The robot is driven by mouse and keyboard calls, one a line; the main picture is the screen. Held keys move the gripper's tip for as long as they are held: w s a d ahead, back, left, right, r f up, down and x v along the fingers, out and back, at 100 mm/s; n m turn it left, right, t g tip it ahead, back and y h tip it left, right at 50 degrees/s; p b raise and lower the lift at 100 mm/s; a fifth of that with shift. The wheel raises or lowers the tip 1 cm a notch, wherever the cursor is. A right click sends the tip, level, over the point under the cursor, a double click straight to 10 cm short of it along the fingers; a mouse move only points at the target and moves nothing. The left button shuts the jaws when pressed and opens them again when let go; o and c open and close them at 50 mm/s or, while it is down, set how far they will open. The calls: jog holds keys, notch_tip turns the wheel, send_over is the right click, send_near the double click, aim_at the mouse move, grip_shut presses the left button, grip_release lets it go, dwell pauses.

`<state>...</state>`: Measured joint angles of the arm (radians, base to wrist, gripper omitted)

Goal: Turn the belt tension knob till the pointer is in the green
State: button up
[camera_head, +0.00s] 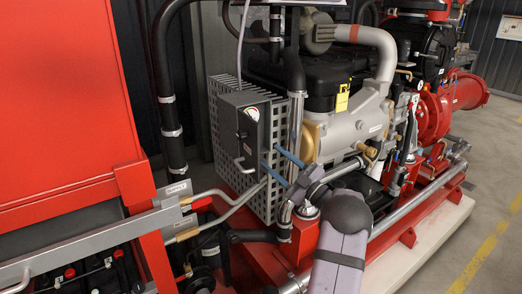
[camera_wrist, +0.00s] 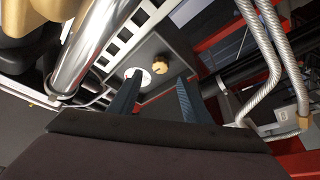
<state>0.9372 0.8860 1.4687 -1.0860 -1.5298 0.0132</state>
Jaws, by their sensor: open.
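The tension gauge (camera_head: 252,113) is a small pale dial high on the front of a dark grey box (camera_head: 243,133). Its pointer and any green band are too small to read. In the wrist view a round brass-coloured knob (camera_wrist: 160,63) stands on the box face, beside a white dial (camera_wrist: 133,72) partly hidden behind my left finger. My gripper (camera_head: 269,155) is open and empty, its two bluish fingers reaching toward the box from the right. In the wrist view my gripper (camera_wrist: 160,82) has the knob showing beyond and between its fingertips, apart from both.
A perforated grey guard (camera_head: 275,195) stands behind the box. A bright metal pipe (camera_wrist: 86,45) runs close on the left in the wrist view, and braided hoses (camera_wrist: 278,45) pass on the right.

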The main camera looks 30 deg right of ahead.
jog(key=p+x, duration=0.1)
jog(key=x, duration=0.5)
jog(key=shift+w+p, duration=0.25)
jog(key=shift+p, duration=0.05)
jog(key=shift+a, duration=0.1)
jog(key=shift+c, duration=0.2)
jog(key=c, duration=1)
